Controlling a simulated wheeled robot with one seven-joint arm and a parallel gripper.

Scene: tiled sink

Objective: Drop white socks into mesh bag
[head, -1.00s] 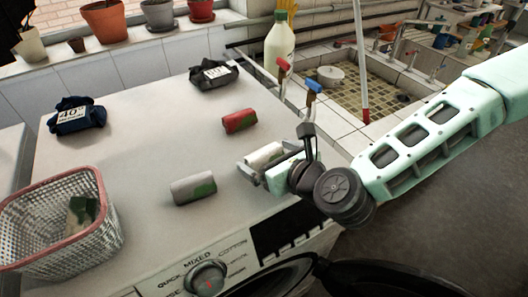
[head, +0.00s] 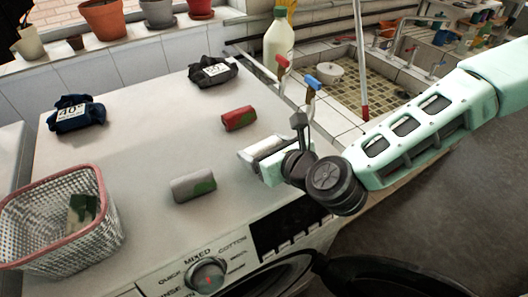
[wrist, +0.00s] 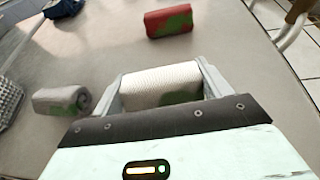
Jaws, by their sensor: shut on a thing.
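My gripper (head: 262,146) is shut on a white ribbed sock roll with a green patch (wrist: 160,88), low over the right side of the machine top. The roll lies across between both fingers in the wrist view; whether it still touches the top is unclear. A silvery mesh container with a pink rim (head: 45,186), apparently the mesh bag, stands open at the far left, well away from my gripper. A whitish-green roll (head: 82,210) shows inside it. A pale grey-white roll with a green patch (head: 193,186) lies between container and gripper, and also shows in the wrist view (wrist: 60,100).
A red-and-green roll (head: 239,119) lies just behind my gripper. A navy bundle (head: 76,113) and a black bundle (head: 213,72), both labelled, lie toward the back. A bottle (head: 278,48) stands beyond the right edge. The middle of the white machine top (head: 150,140) is clear.

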